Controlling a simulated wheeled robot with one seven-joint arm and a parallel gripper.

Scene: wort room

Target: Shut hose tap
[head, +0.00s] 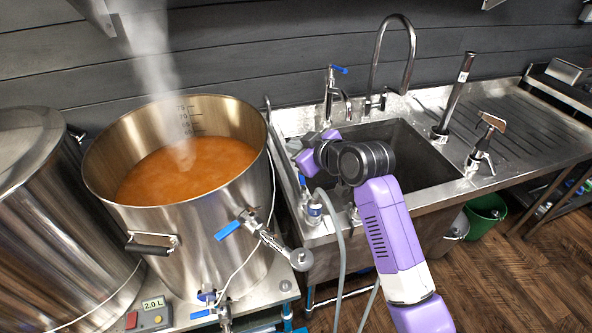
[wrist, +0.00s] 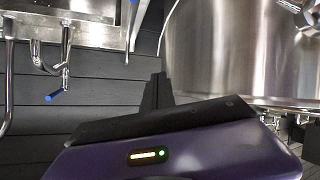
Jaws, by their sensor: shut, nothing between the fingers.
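A chrome tap (head: 331,95) with a blue lever stands at the sink's back left corner. Its lever points right, and its short spout bends down. It shows upside down at the left of the wrist view (wrist: 60,70), apart from my fingers. A small fitting (head: 314,208) with blue parts sits at the sink's front left edge, beside a grey hose. I cannot tell which is the hose tap. My gripper (head: 309,143) is over the sink's left side, in front of and below the chrome tap. Its dark fingers (wrist: 156,92) are shut and empty; my wrist partly hides the sink.
A kettle (head: 212,205) of steaming orange liquid stands close left of my gripper, its blue-handled valve (head: 232,229) jutting toward the sink. A tall curved faucet (head: 410,55) rises behind the sink. The drainboard (head: 520,125) at right is mostly clear. A green bucket (head: 487,212) stands below.

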